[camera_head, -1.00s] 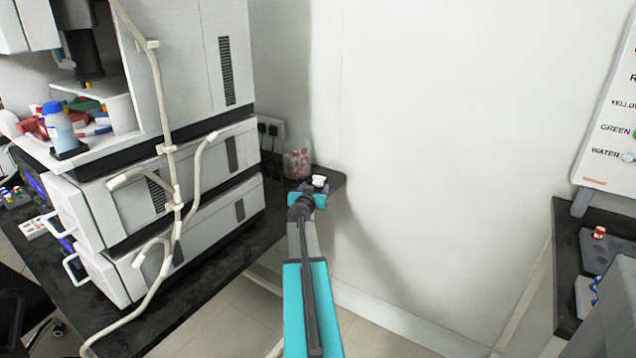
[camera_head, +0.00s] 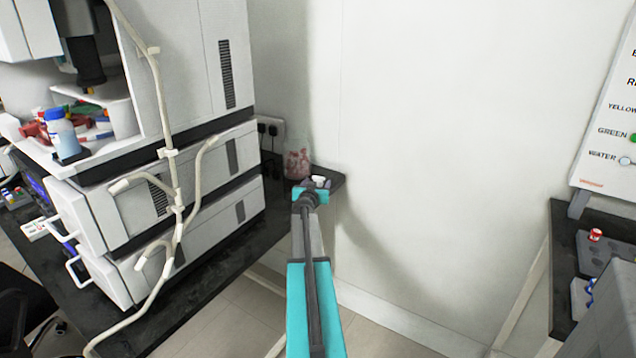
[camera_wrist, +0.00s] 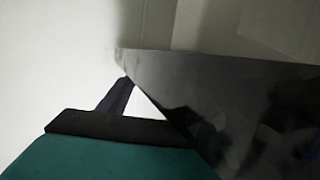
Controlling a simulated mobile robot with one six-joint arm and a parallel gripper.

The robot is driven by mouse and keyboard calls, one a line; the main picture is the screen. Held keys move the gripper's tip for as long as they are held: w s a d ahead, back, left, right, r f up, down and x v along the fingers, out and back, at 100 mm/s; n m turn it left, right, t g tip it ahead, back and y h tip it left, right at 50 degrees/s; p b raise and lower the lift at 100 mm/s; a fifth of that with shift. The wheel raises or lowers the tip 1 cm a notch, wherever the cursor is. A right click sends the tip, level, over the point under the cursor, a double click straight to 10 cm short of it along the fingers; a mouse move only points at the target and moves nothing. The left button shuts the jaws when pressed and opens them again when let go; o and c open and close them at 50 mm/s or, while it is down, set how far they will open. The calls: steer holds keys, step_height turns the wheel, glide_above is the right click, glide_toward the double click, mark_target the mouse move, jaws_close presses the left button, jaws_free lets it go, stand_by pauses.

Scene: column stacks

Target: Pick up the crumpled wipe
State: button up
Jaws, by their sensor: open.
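A small white thing (camera_head: 319,180), which looks like the crumpled wipe, lies near the right end of the black bench at the back. It is too small to make out its folds. My gripper (camera_head: 315,187) is open at the end of my teal and grey arm, just in front of the white thing and partly overlapping it in this view. I cannot tell whether they touch. In the wrist view one dark finger (camera_wrist: 118,96) shows beside the dark bench edge. The wipe cannot be made out there.
A clear jar with reddish contents (camera_head: 297,162) stands just left of the wipe. White stacked instruments (camera_head: 180,190) with pale tubing fill the black bench (camera_head: 205,258) on the left. A bare wall (camera_head: 430,130) is behind. Another dark bench (camera_head: 590,225) stands at right.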

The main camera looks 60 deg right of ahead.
mark_target(318, 177)
stand_by(0.4)
steer(key=c, duration=1.1)
steer(key=shift+r, duration=0.1)
steer(key=shift+r, duration=1.1)
steer(key=shift+s+a+r, duration=0.25)
steer(key=shift+s+r, duration=0.05)
steer(key=shift+r, duration=0.3)
steer(key=s+a, duration=0.3)
steer(key=s, duration=0.1)
steer(key=s+a+r, duration=0.1)
steer(key=s+a, duration=0.1)
steer(key=s, duration=0.2)
steer(key=s+a+b, duration=0.1)
steer(key=s+a, duration=0.2)
steer(key=s, duration=0.1)
steer(key=shift+s+a+r, duration=0.2)
steer(key=shift+s+a, duration=0.05)
steer(key=shift+a, duration=0.1)
